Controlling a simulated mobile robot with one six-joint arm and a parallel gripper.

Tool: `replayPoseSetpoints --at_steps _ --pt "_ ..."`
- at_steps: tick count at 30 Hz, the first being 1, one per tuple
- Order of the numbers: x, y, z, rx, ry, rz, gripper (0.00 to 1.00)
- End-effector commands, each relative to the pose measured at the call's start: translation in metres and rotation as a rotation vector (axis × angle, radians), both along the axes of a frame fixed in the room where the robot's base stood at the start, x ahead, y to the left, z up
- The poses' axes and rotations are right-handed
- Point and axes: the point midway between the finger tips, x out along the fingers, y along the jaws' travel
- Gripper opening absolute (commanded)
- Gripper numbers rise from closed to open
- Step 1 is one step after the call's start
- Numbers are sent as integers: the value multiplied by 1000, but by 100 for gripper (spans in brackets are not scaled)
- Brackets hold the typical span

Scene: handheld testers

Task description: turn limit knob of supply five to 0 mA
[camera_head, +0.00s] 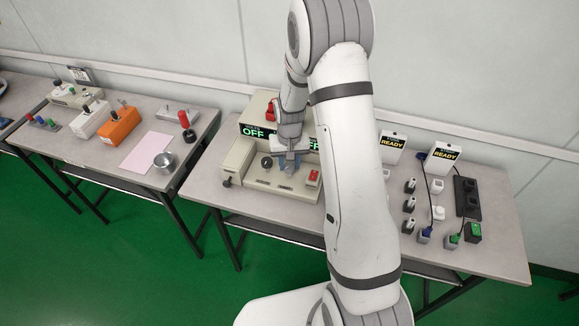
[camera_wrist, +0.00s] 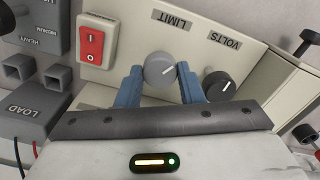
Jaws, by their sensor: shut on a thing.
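The grey LIMIT knob (camera_wrist: 160,71) is on the beige sloped panel of the supply (camera_wrist: 118,24), under its LIMIT label, which appears upside down in the wrist view. A white pointer mark shows on the knob's right side. My gripper (camera_wrist: 160,80) has its two blue fingers on either side of the knob, shut on it. The supply's green displays read OFF where visible. No mA reading can be read.
The black VOLTS knob (camera_wrist: 219,86) is close beside my right finger in the wrist view. A red rocker switch (camera_wrist: 90,47) and a grey LOAD block (camera_wrist: 27,113) are on the left. READY chargers (camera_head: 392,145) and several small devices stand on the table's right.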

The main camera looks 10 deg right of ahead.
Motion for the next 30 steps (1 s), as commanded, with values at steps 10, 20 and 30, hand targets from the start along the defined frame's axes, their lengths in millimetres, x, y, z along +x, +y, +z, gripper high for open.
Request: replayPoseSetpoints --at_steps 10,20,30 --pt "0 0 -3 0 1 311 11" --pt "-1 0 -1 0 1 512 11" --pt "-1 0 -1 2 3 587 11"
